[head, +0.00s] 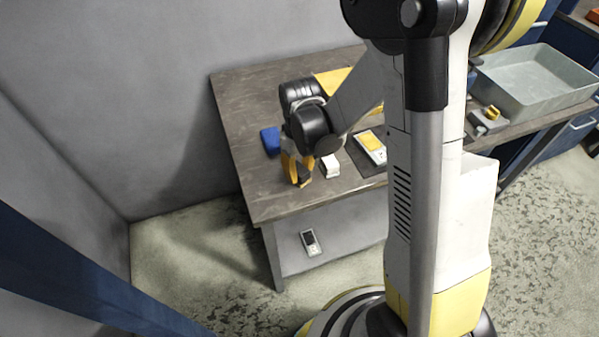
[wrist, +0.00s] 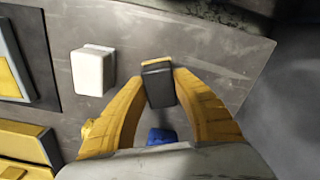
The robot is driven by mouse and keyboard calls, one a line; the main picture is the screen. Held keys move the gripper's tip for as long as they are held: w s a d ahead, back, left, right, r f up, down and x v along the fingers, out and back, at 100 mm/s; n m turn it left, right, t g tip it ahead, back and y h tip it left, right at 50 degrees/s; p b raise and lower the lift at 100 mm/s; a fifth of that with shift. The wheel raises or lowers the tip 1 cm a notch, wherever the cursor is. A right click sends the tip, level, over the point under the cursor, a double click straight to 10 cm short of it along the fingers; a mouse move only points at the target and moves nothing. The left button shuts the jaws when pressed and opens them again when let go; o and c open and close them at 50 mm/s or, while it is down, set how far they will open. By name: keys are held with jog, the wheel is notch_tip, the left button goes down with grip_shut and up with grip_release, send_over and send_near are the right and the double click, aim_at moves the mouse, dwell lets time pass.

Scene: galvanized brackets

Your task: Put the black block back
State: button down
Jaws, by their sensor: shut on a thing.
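The black block (wrist: 158,84) is between the two yellow fingers of my gripper (wrist: 157,75) in the wrist view. The fingers are shut on it, one on each side. In the head view my gripper (head: 298,178) is low over the left front part of the wooden table (head: 262,205), with the dark block (head: 304,180) at its fingertips. I cannot tell whether the block touches the tabletop.
A white block (head: 330,166) lies right of my gripper, and a blue block (head: 270,140) lies behind it. A yellow-faced device (head: 371,146) sits on a dark mat further right. A grey tray (head: 535,85) stands at the far right. The front left corner is clear.

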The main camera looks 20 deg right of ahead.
aim_at(300, 169)
jog(key=shift+f, duration=0.1)
jog(key=c, duration=1.1)
grip_release()
notch_tip(300, 169, up, 12)
jog(key=p, duration=0.4)
jog(key=s+r+m+t, duration=0.4)
jog(key=s+r+t, duration=0.3)
jog(key=s+r, duration=0.5)
jog(key=shift+s+r+m, duration=0.3)
jog(key=shift+r, duration=0.1)
